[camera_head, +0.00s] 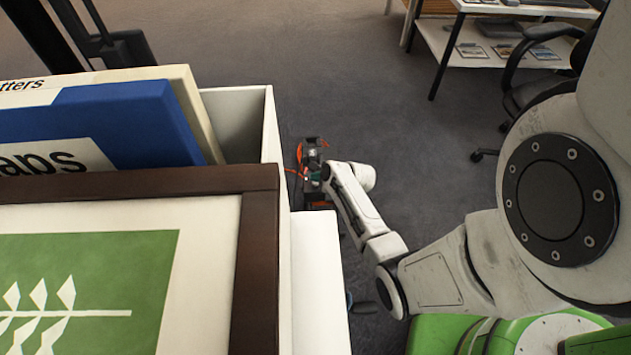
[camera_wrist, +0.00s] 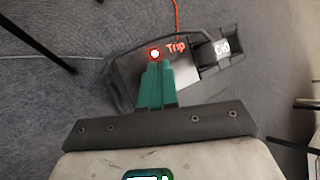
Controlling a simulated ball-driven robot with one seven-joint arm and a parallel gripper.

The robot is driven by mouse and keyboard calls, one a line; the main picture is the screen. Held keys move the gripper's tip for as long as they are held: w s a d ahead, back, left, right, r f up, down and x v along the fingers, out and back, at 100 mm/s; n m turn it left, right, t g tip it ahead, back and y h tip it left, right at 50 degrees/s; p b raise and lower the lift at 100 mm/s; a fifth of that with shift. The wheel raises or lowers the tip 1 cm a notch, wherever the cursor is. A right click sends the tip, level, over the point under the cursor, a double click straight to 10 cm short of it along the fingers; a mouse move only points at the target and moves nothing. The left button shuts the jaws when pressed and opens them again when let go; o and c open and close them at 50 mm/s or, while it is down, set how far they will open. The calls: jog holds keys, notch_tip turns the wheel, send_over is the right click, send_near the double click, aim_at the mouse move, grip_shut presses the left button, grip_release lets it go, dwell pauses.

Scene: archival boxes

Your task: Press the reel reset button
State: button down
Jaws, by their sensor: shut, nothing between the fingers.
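The cable reel (camera_head: 312,150) is a dark unit on the floor beyond the white boxes in the head view, with orange at its edges. In the wrist view the reel (camera_wrist: 125,72) shows a grey face with red lettering "Trip". A small round spot (camera_wrist: 154,53), white with a red glow, sits left of that lettering. My gripper (camera_wrist: 155,66) has teal fingers closed together and empty, their tips just below the glowing spot in the picture. I cannot tell whether they touch the face. No separate reset button is distinguishable; the fingers cover part of the face.
A white box (camera_head: 270,150) with blue and cream folders stands left of my arm. An orange cable (camera_wrist: 176,14) runs from the reel. A desk (camera_head: 440,50) and a chair (camera_head: 530,90) stand upper right; grey floor between is clear.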

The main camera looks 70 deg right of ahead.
aim_at(317, 185)
jog(key=shift+f, duration=0.15)
dwell(0.3)
jog(key=shift+f, duration=0.3)
jog(key=shift+r, duration=0.15)
jog(key=shift+r+p, duration=0.3)
jog(key=shift+p, duration=0.15)
notch_tip(317, 185, up, 6)
jog(key=p, duration=0.6)
dwell(1.1)
